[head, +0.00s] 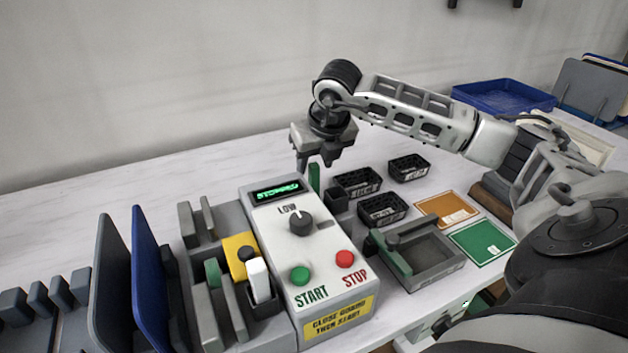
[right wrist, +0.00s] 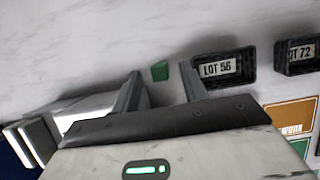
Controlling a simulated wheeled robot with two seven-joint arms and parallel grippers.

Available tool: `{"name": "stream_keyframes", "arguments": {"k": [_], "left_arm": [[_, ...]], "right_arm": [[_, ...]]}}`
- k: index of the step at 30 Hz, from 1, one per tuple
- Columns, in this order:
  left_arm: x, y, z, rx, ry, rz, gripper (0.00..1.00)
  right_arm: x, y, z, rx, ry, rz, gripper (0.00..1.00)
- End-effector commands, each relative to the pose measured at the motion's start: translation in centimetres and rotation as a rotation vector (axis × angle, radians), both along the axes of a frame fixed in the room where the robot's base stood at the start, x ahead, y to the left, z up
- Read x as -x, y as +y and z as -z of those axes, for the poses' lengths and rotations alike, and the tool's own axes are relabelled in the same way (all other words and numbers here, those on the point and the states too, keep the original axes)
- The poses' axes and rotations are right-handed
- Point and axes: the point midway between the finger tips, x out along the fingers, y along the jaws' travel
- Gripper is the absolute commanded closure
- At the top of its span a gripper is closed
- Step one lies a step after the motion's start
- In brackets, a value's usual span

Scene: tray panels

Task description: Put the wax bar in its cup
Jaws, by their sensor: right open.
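A white bar (head: 259,279), which looks like the wax bar, stands upright in a small dark cup (head: 264,306) beside the control box, in front of a yellow block. My right gripper (head: 313,162) is open and empty, fingers pointing down behind the control box, well apart from the white bar. A green upright piece (head: 314,178) stands just below its fingers; in the right wrist view the green piece (right wrist: 160,71) shows between the fingertips (right wrist: 160,80). I cannot tell whether they touch. My left gripper is not in view.
The control box (head: 310,250) has a knob and START and STOP buttons. Black bins (head: 381,209) and a grey tray (head: 445,268) with a green-edged bar lie right of it. Orange (head: 447,208) and green cards lie farther right. Upright grey and blue panels (head: 152,270) stand left.

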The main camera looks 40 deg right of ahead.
Motion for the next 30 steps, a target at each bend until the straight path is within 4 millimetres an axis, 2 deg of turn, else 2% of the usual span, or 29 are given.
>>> {"name": "stream_keyframes", "arguments": {"k": [6,15,16,20,21,30], "left_arm": [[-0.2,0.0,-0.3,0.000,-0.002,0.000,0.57],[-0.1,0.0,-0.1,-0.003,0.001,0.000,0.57],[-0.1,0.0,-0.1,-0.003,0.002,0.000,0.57],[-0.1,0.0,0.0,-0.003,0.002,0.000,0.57],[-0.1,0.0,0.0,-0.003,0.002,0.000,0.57],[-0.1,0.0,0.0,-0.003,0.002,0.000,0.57]], "right_arm": [[-1.2,-0.4,3.0,-0.001,0.003,0.001,0.56],[-1.5,-0.5,3.7,0.000,0.001,0.000,0.56],[-1.5,-0.5,3.7,0.000,0.001,0.000,0.59],[-1.5,-0.5,3.6,0.000,0.001,0.000,0.95],[-1.5,-0.5,3.6,0.000,0.001,0.000,1.00],[-1.5,-0.5,3.5,0.000,0.000,0.000,1.00]]}}
